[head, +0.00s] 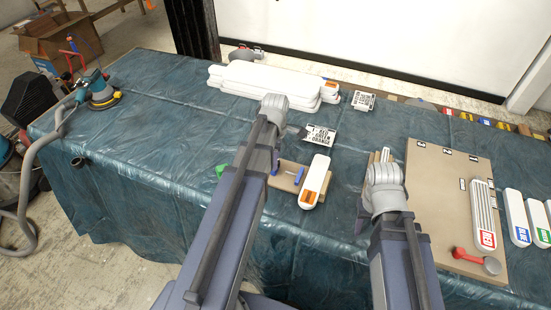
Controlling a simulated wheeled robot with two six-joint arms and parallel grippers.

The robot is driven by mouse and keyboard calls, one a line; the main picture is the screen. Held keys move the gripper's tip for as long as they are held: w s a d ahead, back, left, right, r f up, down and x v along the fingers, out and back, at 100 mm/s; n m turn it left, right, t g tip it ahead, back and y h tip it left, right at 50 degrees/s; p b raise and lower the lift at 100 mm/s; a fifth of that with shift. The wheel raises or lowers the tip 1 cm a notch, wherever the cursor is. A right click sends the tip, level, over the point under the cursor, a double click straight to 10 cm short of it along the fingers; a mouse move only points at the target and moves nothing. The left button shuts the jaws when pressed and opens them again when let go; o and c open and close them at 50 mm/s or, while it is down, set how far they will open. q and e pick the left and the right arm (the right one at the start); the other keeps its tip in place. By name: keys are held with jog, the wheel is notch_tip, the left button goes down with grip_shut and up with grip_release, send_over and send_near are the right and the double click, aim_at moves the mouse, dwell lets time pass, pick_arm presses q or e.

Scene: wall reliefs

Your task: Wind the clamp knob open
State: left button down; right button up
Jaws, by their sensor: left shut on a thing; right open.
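My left gripper (296,131) meets the left edge of a white printed card (321,135) and is shut on it. I cannot tell which of these is the clamp knob. My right gripper (363,213) is open, mostly hidden by its wrist, left of the panel.
The table has a wrinkled teal cover (150,150). A large tan panel (440,180) lies at right, with white labelled bars (517,217) beside it. White bars (265,80) are stacked at the back near another card (363,100). A sander (100,92) with a hose stands at far left.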

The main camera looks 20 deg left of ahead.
pick_arm(q)
jog(key=shift+n, duration=1.9)
jog(key=c, duration=0.5)
grip_release()
jog(key=shift+r, duration=0.15)
pick_arm(e)
jog(key=shift+r, duration=0.15)
pick_arm(q)
notch_tip(320, 180, up, 8)
jog(key=p, duration=0.8)
jog(key=shift+f, duration=0.2)
pick_arm(e)
notch_tip(320, 180, up, 8)
jog(key=shift+f, duration=0.25)
